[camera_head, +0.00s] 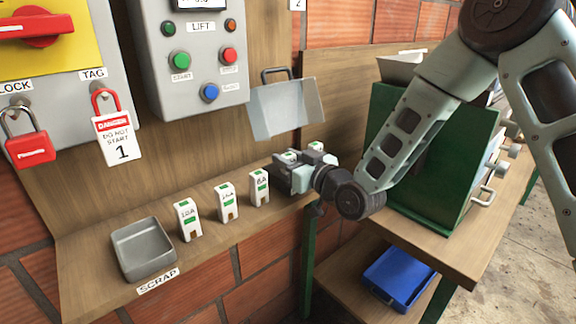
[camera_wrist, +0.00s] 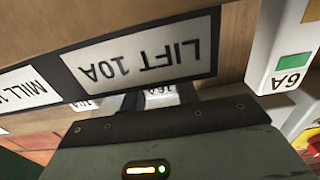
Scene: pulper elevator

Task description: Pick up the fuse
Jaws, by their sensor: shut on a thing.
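My gripper (camera_head: 291,170) is at the right part of the wooden shelf, shut on a white fuse (camera_head: 286,157). Only the fuse's top shows above the fingers in the head view. In the wrist view its pale end (camera_wrist: 159,94) shows between the dark fingers, with small print that looks like 16A. Its lower part is hidden, so I cannot tell whether it touches the shelf. A white fuse marked 6A (camera_head: 259,187) stands just left of my gripper. It also shows at the right of the wrist view (camera_wrist: 285,50).
Two more fuses (camera_head: 227,202) (camera_head: 188,219) and a grey scrap tray (camera_head: 143,250) stand left along the shelf. Another fuse top (camera_head: 316,146) shows beyond my gripper. A grey open cover (camera_head: 286,108) hangs above. A green box (camera_head: 425,160) stands right. A LIFT 10A label (camera_wrist: 140,58) is close.

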